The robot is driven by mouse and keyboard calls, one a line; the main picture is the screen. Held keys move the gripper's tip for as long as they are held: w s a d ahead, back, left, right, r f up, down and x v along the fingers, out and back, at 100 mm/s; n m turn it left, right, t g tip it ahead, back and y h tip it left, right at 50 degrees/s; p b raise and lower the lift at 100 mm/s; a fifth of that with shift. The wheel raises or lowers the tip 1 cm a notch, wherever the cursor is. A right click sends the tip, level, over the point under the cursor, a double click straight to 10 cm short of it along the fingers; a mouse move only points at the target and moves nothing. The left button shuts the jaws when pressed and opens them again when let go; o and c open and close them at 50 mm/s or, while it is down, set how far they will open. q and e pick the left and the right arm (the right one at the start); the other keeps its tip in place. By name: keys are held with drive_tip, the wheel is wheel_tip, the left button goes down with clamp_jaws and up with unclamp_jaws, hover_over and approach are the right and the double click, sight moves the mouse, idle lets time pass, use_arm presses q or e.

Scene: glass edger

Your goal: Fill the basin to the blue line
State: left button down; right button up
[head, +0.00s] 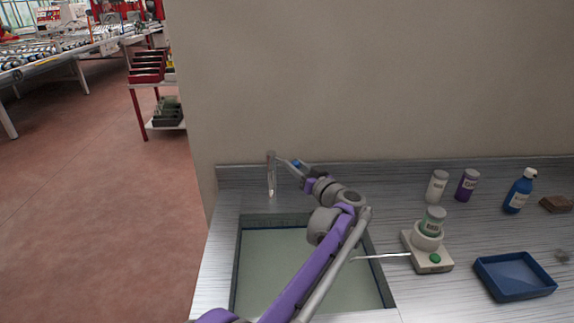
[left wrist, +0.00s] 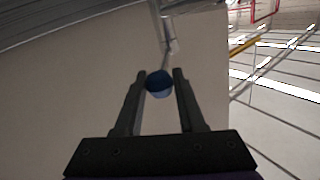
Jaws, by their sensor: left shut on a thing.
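The basin (head: 237,270) is a dark-rimmed rectangular sink set in the counter, with flat pale green inside. A grey upright tap (head: 271,175) stands behind the basin's back edge. My left gripper (head: 298,165) is at the tap's right side, its arm crossing over the basin. In the left wrist view, its two dark fingers are shut on a round blue knob (left wrist: 159,84), with the tap's pale stem (left wrist: 167,50) beyond it. My right gripper is not in view.
Right of the basin stand a white device (head: 433,262) with a green button and a jar, a blue tray (head: 514,292), white (head: 437,186) and purple (head: 467,185) containers, a blue bottle (head: 519,192) and a brown block (head: 556,204). A wall rises behind the counter.

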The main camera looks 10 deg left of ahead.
use_arm(q)
drive_tip(key=shift+w+d+n+g+y+p, duration=0.25)
drive_tip(key=shift+w+n+g+y+p, duration=0.15)
drive_tip(key=shift+n+g+y, duration=0.15)
drive_tip(key=c, duration=0.5)
unclamp_jaws()
drive_tip(key=shift+w, duration=0.1)
drive_tip(key=b+v, duration=0.1)
drive_tip(key=v, duration=1)
drive_tip(key=shift+a+r, duration=0.1)
